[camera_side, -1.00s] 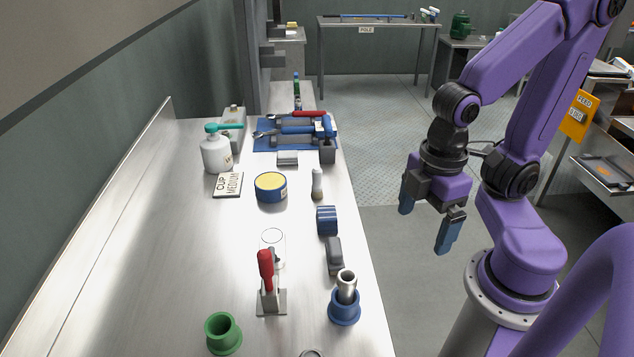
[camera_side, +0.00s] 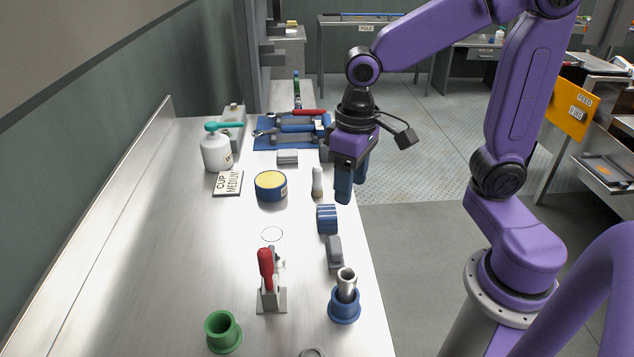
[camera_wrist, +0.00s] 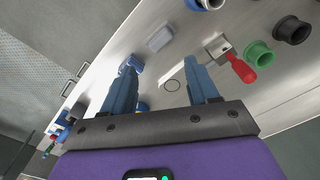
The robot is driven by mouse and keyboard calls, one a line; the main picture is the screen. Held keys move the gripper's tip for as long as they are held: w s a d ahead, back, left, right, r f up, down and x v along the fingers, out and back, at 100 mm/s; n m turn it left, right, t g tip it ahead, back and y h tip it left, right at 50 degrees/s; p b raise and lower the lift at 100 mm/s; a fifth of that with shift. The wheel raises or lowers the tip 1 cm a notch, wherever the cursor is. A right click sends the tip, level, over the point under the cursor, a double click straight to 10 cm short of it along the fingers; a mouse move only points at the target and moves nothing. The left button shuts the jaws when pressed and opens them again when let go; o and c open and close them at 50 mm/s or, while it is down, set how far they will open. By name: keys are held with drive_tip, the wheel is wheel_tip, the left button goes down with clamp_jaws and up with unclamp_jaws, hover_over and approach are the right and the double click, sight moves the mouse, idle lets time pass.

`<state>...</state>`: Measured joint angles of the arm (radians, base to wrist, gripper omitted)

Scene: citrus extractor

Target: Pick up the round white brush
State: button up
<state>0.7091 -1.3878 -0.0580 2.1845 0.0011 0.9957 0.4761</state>
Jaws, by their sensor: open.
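The likely round white brush (camera_side: 317,182) is a small upright piece with a white top and a tan lower end. It stands on the steel bench near its right edge, right of a blue tin with a yellow top (camera_side: 271,186). My gripper (camera_side: 352,192) is open and empty, with its blue fingers pointing down. In the side view it appears just right of the brush and above the bench edge, apart from it. In the wrist view my gripper (camera_wrist: 162,70) shows spread fingers with nothing held. I cannot make out the brush there.
Nearer on the bench are a blue ribbed block (camera_side: 327,219), a grey piece (camera_side: 334,252), a red-handled clamp (camera_side: 267,275), a blue cup (camera_side: 344,307) and a green cup (camera_side: 222,331). Behind are a white bottle (camera_side: 216,152) and tools on a blue mat (camera_side: 263,143).

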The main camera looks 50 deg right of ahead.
drive_tip(key=w+d+m, duration=0.5)
drive_tip(key=w+m, duration=0.4)
drive_tip(key=w, duration=0.4)
drive_tip(key=m, duration=1)
hover_over(317, 176)
drive_tip(key=w+d, duration=0.1)
wheel_tip(317, 176, down, 12)
drive_tip(key=shift+w+d+f, duration=0.1)
drive_tip(key=shift+d, duration=0.05)
drive_tip(key=shift+f, duration=2.65)
clamp_jaws()
